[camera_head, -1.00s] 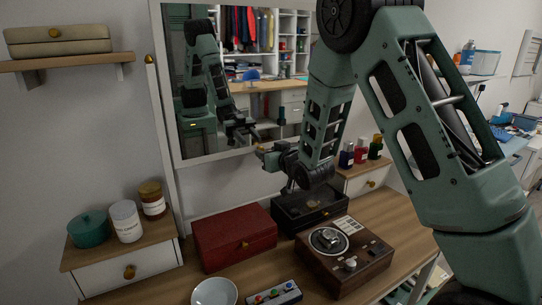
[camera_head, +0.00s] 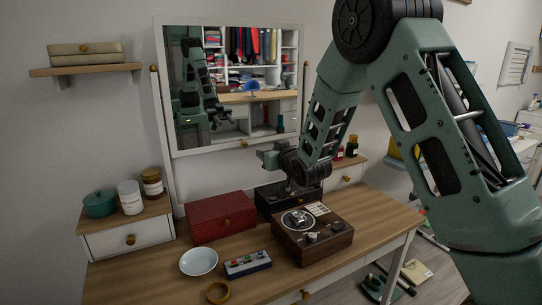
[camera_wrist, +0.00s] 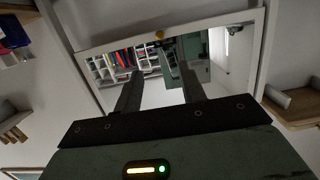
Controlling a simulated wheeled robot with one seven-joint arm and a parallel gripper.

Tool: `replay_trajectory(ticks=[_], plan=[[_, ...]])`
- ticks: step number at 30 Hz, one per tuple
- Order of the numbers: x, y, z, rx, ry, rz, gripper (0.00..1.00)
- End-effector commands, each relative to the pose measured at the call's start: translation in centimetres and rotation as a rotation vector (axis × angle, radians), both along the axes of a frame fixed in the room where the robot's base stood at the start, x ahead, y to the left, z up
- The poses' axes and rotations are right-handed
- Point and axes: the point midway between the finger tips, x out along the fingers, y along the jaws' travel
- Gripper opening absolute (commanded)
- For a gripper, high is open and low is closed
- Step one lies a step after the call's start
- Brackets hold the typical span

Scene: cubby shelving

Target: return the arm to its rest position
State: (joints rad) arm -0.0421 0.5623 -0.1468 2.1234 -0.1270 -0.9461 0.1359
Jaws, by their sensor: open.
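My gripper (camera_wrist: 158,88) is open and empty in the wrist view, its two fingers apart in front of the mirror (camera_wrist: 150,62). In the head view my gripper (camera_head: 268,156) is held in the air above the dressing table, just below the mirror (camera_head: 232,88). My green arm comes down from the upper right with its elbow raised high. Nothing is between the fingers.
Below my gripper, the wooden table (camera_head: 350,262) holds a red box (camera_head: 221,217), a black box (camera_head: 272,200), a turntable (camera_head: 312,235), a white bowl (camera_head: 198,262) and a small tray (camera_head: 247,263). Jars stand on the left drawer unit (camera_head: 130,238). A shelf (camera_head: 85,70) is at upper left.

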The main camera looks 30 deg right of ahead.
Motion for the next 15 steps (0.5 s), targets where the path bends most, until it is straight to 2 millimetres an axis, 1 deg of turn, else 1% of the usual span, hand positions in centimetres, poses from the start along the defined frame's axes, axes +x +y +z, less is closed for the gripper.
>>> replay_trajectory(ticks=[13, 15], plan=[[0.00, 0.01, 0.01, 0.000, 0.000, 0.000, 0.40], [-0.17, 0.51, 0.01, 0.003, 0.013, 0.005, 0.40]])
